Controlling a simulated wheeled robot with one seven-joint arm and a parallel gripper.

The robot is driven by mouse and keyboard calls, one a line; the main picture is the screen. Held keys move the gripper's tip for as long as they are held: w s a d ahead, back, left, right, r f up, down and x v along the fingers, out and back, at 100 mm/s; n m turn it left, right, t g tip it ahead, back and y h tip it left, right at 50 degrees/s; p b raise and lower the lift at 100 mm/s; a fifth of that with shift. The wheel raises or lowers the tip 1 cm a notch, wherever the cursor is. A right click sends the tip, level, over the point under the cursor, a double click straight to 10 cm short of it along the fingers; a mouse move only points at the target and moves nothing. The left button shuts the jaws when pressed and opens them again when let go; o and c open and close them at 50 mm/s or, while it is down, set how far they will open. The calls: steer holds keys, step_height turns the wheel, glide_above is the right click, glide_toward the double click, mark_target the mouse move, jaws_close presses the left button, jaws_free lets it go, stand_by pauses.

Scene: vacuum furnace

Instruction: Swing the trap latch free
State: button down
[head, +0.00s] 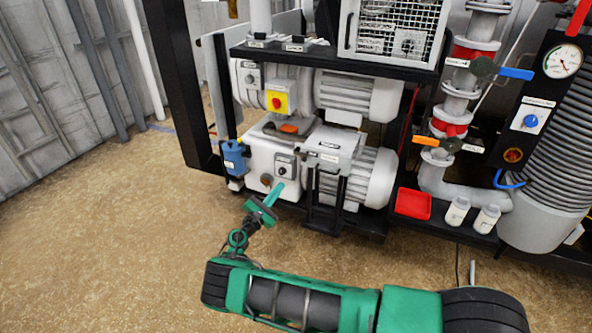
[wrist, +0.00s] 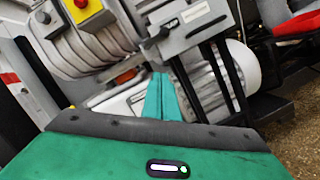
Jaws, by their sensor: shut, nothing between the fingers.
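My gripper (head: 275,193) is shut and empty, its teal fingers in front of the white pump housing (head: 258,165), left of its black stand. In the wrist view the closed fingers (wrist: 161,92) point at the pump, just below a grey box (wrist: 190,22) with a label and a dark bar. This grey box (head: 335,145) sits on the pump's right side in the head view. An orange part (head: 289,128) lies in the recess left of the box and also shows in the wrist view (wrist: 124,77). I cannot tell which part is the trap latch, or whether the fingers touch anything.
A blue canister (head: 234,158) hangs at the pump's left. A red tray (head: 413,204) and two white bottles (head: 472,214) stand to the right. A black shelf (head: 330,62) overhangs the pump. The floor (head: 120,230) at left is clear.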

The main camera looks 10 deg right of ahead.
steer(key=w+d+r, duration=0.5)
steer(key=d, duration=0.3)
steer(key=shift+w+d, duration=0.3)
steer(key=shift+d, duration=0.1)
stand_by(0.4)
